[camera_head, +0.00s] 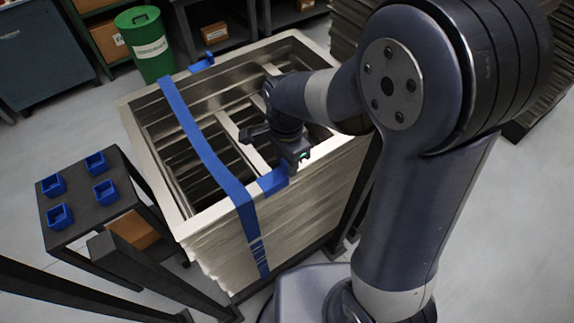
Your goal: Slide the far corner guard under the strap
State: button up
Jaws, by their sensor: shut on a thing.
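A blue strap (205,150) runs across the top of the stacked pale frames (310,160) and down their near side. One blue corner guard (203,62) sits on the far edge, right of the strap and apart from it. Another blue corner guard (272,181) is on the near edge, close against the strap's right side; I cannot tell whether any of it is under the strap. My gripper (284,166) is at this near guard and appears shut on it. The fingertips are partly hidden by the gripper body.
A dark stand (75,210) with several blue bins is at the left. A green drum (147,45) and shelves with cardboard boxes stand behind the stack. My arm covers much of the right side. Grey floor is open at the far left.

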aim_at(271, 178)
jog(key=shift+s+a, duration=0.1)
jog(key=shift+a, duration=0.05)
jog(key=shift+s+a, duration=0.55)
jog(key=shift+a, duration=0.25)
jog(key=shift+s+a, duration=0.5)
jog(key=shift+a, duration=0.4)
jog(key=shift+s+a, duration=0.55)
jog(key=shift+a, duration=0.25)
jog(key=shift+s+a, duration=0.55)
jog(key=shift+a, duration=0.25)
jog(key=shift+s+a, duration=0.15)
jog(key=shift+a, duration=0.05)
jog(key=o, duration=0.8)
jog(key=shift+r+p, duration=2)
jog(key=shift+r, duration=0.3)
